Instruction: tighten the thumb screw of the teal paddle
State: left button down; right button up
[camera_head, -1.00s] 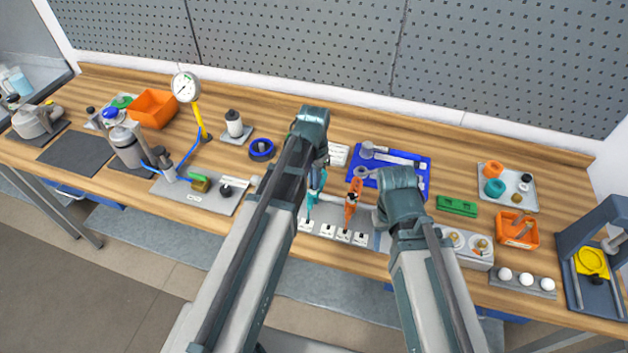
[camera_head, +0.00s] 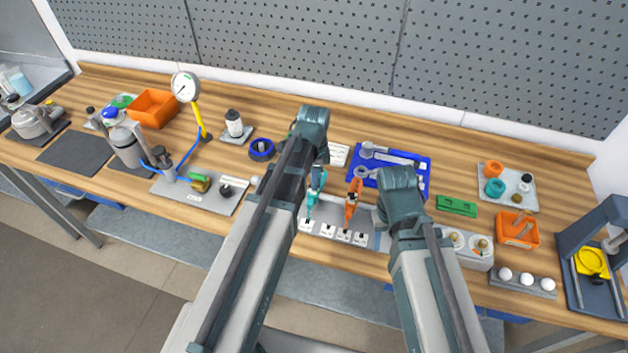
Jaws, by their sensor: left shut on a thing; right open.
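The teal paddle (camera_head: 311,198) hangs on the grey stand in the middle of the bench, partly hidden by my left arm. My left gripper (camera_head: 321,168) points down at its top and is shut on its thumb screw; the screw itself is too small and covered to make out. The orange paddle (camera_head: 351,203) is just to the right, apart from the teal one. My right gripper (camera_head: 380,217) is open beside the stand's right end, mostly hidden under my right wrist.
White labelled blocks (camera_head: 343,236) line the stand's front. Behind lies a blue tray (camera_head: 424,178) with tools. A green block (camera_head: 457,206) and a grey box with brass knobs (camera_head: 470,247) are at the right. A gauge (camera_head: 185,87) stands at the left.

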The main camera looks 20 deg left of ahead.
pick_arm(q)
jog(key=m, duration=0.4)
jog(key=shift+w+m, duration=0.1)
jog(key=shift+m, duration=0.6)
jog(key=c, duration=1)
grip_release()
jog(key=shift+r, duration=0.2)
notch_tip(320, 180, up, 14)
jog(key=p, duration=1.4)
jog(key=shift+f, duration=0.2)
jog(key=shift+f, duration=0.1)
jog(key=s+d+f+n+b, duration=0.5)
jog(key=s+f+n+b, duration=0.2)
jog(key=f+b, duration=0.1)
jog(key=s+d+f+n+y+b, duration=0.1)
jog(key=s+d+f+n+b, duration=0.4)
jog(key=s+f+n+b, duration=0.2)
jog(key=shift+s+d+f+n+b, duration=0.25)
jog(key=shift+f+n+b, duration=0.45)
jog(key=shift+b, duration=0.2)
